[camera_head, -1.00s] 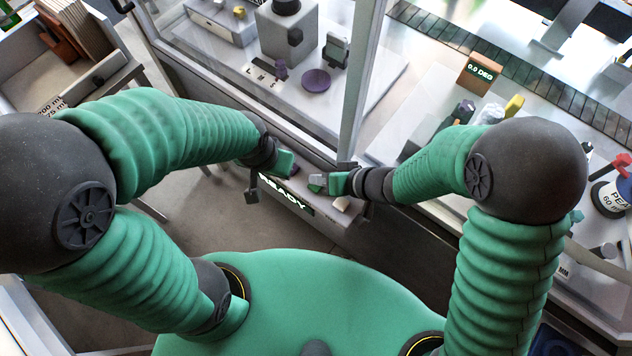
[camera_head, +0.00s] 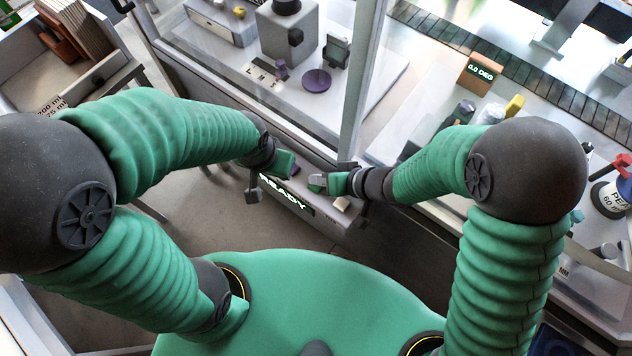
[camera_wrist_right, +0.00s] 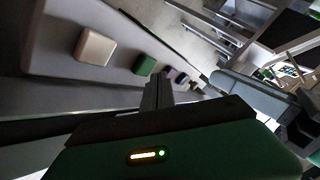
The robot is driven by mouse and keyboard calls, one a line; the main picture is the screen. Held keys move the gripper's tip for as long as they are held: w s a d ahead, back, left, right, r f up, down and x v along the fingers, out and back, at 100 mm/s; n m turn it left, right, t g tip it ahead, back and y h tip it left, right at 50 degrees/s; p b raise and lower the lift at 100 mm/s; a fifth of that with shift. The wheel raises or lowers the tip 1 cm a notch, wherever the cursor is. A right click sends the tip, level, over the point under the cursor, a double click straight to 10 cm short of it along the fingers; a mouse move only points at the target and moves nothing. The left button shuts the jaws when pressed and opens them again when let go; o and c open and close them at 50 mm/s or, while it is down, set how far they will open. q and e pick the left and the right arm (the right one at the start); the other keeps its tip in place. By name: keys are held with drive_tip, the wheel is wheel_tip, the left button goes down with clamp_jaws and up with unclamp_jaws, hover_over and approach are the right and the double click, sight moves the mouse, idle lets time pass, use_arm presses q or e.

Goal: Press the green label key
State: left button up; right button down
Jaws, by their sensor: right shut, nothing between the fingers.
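The green label key (camera_wrist_right: 145,65) is a small square block on the grey control panel, in a row with other keys, in the right wrist view. My right gripper (camera_wrist_right: 157,82) is shut and empty, its fingertips just beside the green key in that view; I cannot tell whether they touch. In the head view my right gripper (camera_head: 314,183) is over the panel near the READY display, and it largely hides the green key there. My left gripper (camera_head: 268,177) is at the left end of the panel; its finger gap is not clear.
A cream key (camera_wrist_right: 95,47) and a purple key (camera_wrist_right: 171,74) flank the green one. The READY display (camera_head: 283,193) is on the panel's front. A glass-walled enclosure with a vertical post (camera_head: 361,85) stands behind the panel. A 0.0 DEG readout (camera_head: 480,72) is at the right.

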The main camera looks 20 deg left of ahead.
sight(319, 187)
drive_tip(key=shift+f, duration=0.1)
drive_tip(key=shift+f, duration=0.25)
drive_tip(key=shift+f, duration=0.55)
idle(0.6)
drive_tip(key=shift+r, duration=0.15)
drive_tip(key=shift+r+p, duration=0.85)
drive_tip(key=shift+p, duration=0.1)
wheel_tip(319, 187, up, 5)
drive_tip(key=p, duration=0.6)
